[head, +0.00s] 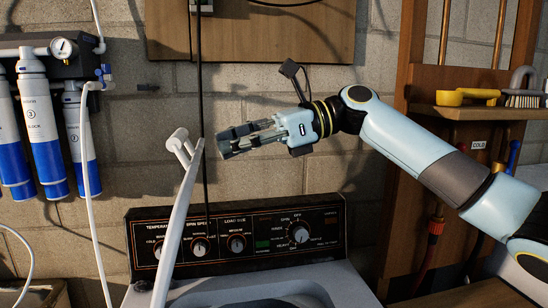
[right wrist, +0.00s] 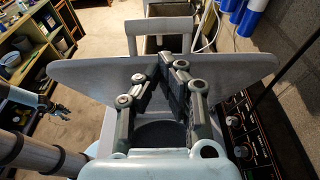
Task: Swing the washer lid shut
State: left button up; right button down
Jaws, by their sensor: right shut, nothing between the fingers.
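The washer lid (head: 177,235) is pale grey and stands open, nearly upright and edge-on, at the left of the washer's top. A handle-like frame (head: 181,146) sticks out near its upper end. In the right wrist view the lid (right wrist: 95,78) spreads wide behind my fingers, with the frame (right wrist: 160,30) above it. My right gripper (head: 222,146) is shut and empty, just right of the lid's upper end. I cannot tell whether the fingertips touch the lid. My left gripper (right wrist: 61,112) shows small in the right wrist view; its jaws are too small to read.
The washer's black control panel (head: 240,240) with several knobs stands behind the lid. Blue-and-white filter cartridges (head: 42,130) hang on the left wall. A wooden shelf (head: 490,112) with a yellow tool and a brush is at right. A black cable (head: 201,90) hangs behind the lid.

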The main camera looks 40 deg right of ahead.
jog(key=s+d+f, duration=0.2)
jog(key=d, duration=0.3)
jog(key=s+d+f, duration=0.3)
jog(key=d, duration=0.2)
jog(key=shift+d, duration=0.3)
jog(key=c, duration=2)
grip_release()
jog(key=o, duration=0.4)
jog(key=shift+r, duration=0.1)
jog(key=shift+o, duration=0.2)
